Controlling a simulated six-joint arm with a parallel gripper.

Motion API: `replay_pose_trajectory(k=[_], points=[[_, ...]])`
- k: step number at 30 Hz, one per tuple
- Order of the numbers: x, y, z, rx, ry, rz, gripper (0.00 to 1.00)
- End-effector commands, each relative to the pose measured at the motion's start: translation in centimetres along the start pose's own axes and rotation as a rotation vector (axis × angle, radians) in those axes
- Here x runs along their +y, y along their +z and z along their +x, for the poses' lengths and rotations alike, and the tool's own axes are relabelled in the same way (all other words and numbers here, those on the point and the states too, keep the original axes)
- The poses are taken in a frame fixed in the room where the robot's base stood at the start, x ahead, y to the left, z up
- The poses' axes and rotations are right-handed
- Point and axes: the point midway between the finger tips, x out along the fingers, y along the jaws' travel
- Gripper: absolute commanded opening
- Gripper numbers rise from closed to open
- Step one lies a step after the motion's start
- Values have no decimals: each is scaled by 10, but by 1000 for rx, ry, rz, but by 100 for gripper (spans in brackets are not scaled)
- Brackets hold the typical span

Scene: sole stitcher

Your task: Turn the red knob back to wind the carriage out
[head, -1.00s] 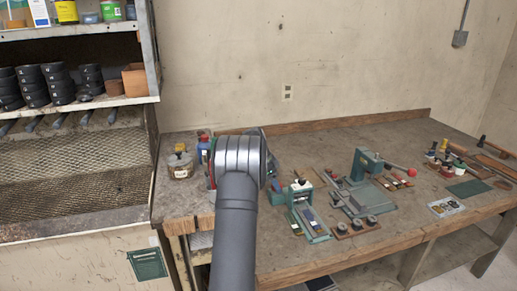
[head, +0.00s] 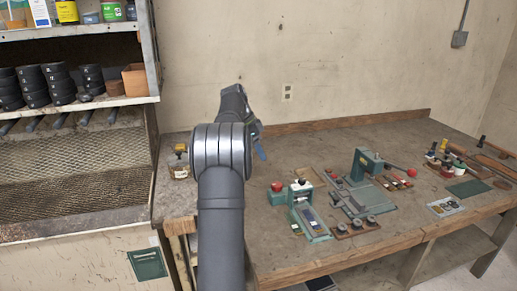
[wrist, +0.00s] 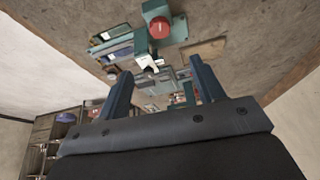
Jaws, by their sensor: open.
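The red knob (head: 277,186) sits on a teal block at the left end of the small teal stitching machine (head: 311,221) on the bench. In the wrist view the red knob (wrist: 159,27) is at the top middle, facing the camera, beyond the fingertips and touching neither finger. My gripper (head: 260,146) is behind and above the machine, up and left of the knob, largely hidden by my arm. In the wrist view my gripper (wrist: 161,80) has its two blue fingers wide apart with nothing between them. The carriage cannot be made out clearly.
A teal press (head: 367,166) with a red-balled lever stands right of the machine. A board with several round dark pieces (head: 357,227) lies in front. A jar (head: 179,165) stands at the bench's left. Bare bench (head: 300,150) lies behind the machine.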

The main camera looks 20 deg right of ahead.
Motion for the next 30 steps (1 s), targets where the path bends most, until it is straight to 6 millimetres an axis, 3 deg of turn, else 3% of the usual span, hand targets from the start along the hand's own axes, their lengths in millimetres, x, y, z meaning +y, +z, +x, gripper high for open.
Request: replay_pose_trajectory(k=[11, 24, 30], points=[[2, -1, -1, -2, -5, -14, 62], [38, -12, 3, -6, -207, -502, 62], [39, -11, 14, 0, -227, -551, 62]])
